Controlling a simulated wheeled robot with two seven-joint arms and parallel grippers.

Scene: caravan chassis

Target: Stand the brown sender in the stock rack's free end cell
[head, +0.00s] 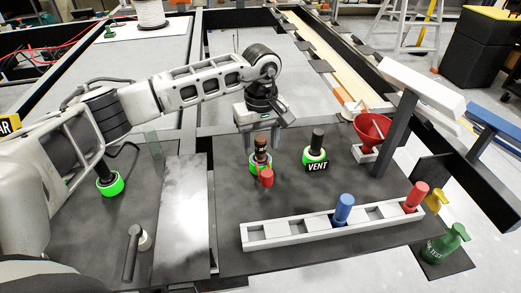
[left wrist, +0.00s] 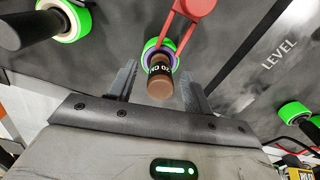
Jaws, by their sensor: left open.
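The brown sender (head: 261,156) stands upright in a green-ringed port on the dark panel. It carries a black lettered band, and a red tag or clip (head: 266,178) sits against its front. My left gripper (head: 262,136) is above it, open, pointing down. In the left wrist view the brown sender (left wrist: 160,88) shows between the two open fingers, without visible contact. The pale stock rack (head: 290,241) lies along the panel's front. A blue sender (head: 343,208) stands in its middle and a red one (head: 415,195) in its right end cell. The left end cell (head: 256,233) is empty.
A black post (head: 317,142) in a green ring, labelled VENT, stands right of the brown sender. A red funnel (head: 372,128) and a dark upright (head: 396,135) stand further right. Another green-ringed post (head: 106,177) is at left. Green and yellow bottles stand beyond the rack's right end.

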